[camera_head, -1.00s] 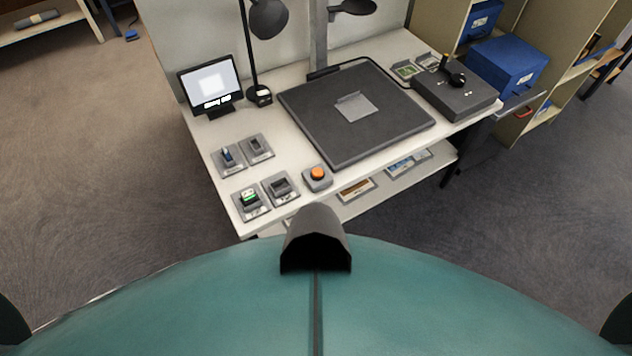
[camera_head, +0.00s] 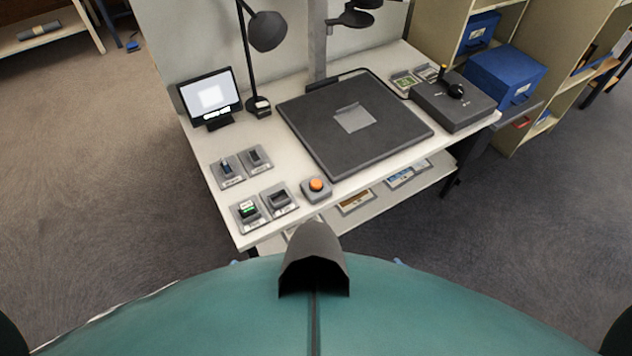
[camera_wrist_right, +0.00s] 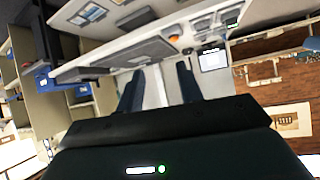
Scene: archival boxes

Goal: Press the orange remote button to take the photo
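The orange button (camera_head: 316,184) sits on a small grey base near the front edge of the white table, left of the large dark board (camera_head: 385,143). It also shows small in the right wrist view (camera_wrist_right: 174,38), beyond my fingers. My right gripper (camera_wrist_right: 158,88) shows only in the right wrist view. Its two dark fingers are apart with nothing between them, and it is clear of the button. My left gripper is not in view. A light grey sheet (camera_head: 354,118) lies on the board.
Several small grey holders stand left of the button, one with a green-marked item (camera_head: 248,210). A monitor (camera_head: 210,95) and a black lamp (camera_head: 266,31) stand behind. A dark control box (camera_head: 454,104) is at the right, near a blue box (camera_head: 506,75). Open carpet lies left.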

